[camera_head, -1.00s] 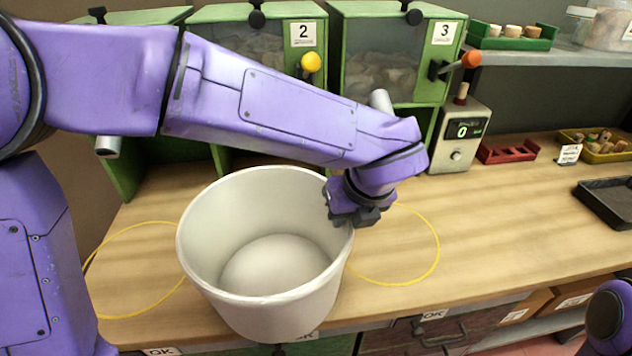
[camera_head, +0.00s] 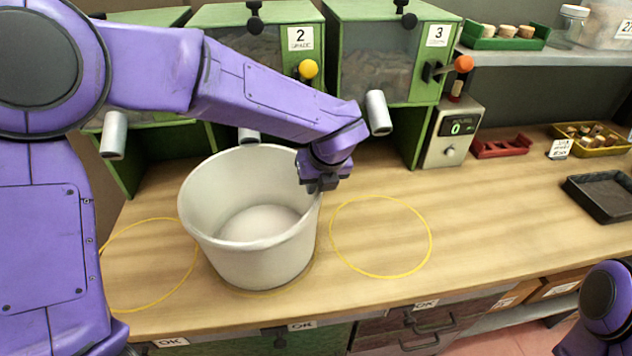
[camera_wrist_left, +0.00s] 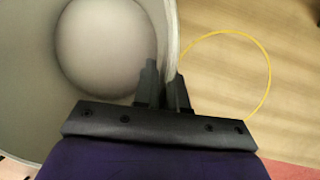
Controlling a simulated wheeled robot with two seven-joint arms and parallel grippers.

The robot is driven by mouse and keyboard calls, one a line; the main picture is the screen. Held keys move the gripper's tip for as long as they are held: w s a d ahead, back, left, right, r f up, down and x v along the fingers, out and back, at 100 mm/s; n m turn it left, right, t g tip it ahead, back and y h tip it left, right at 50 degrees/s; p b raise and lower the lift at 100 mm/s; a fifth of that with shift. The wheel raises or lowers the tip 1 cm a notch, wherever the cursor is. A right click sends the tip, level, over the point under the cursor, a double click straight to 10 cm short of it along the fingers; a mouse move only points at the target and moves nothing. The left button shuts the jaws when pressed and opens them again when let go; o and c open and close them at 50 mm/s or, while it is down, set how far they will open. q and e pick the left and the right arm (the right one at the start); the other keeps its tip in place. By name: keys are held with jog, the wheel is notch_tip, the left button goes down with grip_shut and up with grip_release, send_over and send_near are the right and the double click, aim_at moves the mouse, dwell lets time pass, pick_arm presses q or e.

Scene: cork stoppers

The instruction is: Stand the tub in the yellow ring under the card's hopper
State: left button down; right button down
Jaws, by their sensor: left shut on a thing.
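The white tub (camera_head: 225,262) is upright and empty at the front middle of the bench. My left gripper (camera_head: 322,184) is shut on its right rim; the left wrist view shows the fingers (camera_wrist_left: 163,92) on either side of the wall. A middle yellow ring (camera_head: 300,283) shows partly around the tub's base; I cannot tell whether the base touches the bench. Other yellow rings lie at left (camera_head: 150,306) and right (camera_head: 380,276). Hopper 2 (camera_head: 265,60) and hopper 3 (camera_head: 380,65) stand behind. A small card (camera_head: 561,149) stands at right, its text unreadable. My right gripper is out of view.
Grey spouts hang at left (camera_head: 113,135), middle (camera_head: 248,136) and right (camera_head: 378,112). A box with a green display (camera_head: 459,130) stands beside hopper 3. A red rack (camera_head: 502,147), yellow tray (camera_head: 597,150) and black tray (camera_head: 577,186) are at right. The bench between is clear.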

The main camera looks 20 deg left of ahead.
pick_arm(q)
jog(key=shift+f, duration=0.35)
jog(key=c, duration=1.2)
grip_release()
jog(key=b+v, duration=0.1)
jog(key=v, duration=1.1)
